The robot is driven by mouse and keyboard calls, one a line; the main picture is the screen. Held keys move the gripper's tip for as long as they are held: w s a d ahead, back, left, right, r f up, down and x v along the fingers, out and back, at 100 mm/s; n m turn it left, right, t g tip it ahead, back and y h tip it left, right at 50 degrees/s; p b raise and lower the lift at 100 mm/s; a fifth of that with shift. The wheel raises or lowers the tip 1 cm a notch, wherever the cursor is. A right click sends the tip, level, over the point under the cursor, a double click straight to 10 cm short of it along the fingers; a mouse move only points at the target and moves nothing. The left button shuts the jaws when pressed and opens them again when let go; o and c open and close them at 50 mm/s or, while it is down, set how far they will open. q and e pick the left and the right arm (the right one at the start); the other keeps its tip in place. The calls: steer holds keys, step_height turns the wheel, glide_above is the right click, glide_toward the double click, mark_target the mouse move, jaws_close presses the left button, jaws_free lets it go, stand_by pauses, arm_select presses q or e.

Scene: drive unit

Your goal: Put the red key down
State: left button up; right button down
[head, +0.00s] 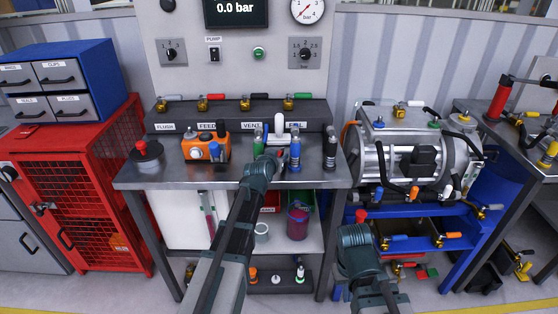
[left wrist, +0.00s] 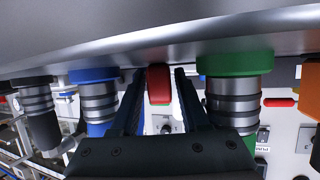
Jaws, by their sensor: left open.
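The red key (left wrist: 158,84) shows in the left wrist view as a red block between my two fingers. Gaps show on both sides of it. My left gripper (head: 270,156) is open at the steel bench, between a green-topped coupling (head: 258,143) and a blue-topped coupling (head: 295,151). The same couplings, green (left wrist: 235,64) and blue (left wrist: 94,76), flank the fingers in the left wrist view. The key's lower end and what it rests on are not clear. My right gripper (head: 354,236) is low, in front of the blue cart; its jaws cannot be made out.
A black-topped coupling (head: 330,150) stands further right on the bench (head: 180,177). An orange box with buttons (head: 205,148) and a red-and-black knob (head: 146,152) stand left. A labelled valve rack (head: 225,127) lines the back. Bare bench lies along the front left.

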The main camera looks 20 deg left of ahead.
arm_select(q)
jaws_close()
steer(key=shift+r, duration=0.25)
arm_select(e)
steer(key=shift+r, duration=0.2)
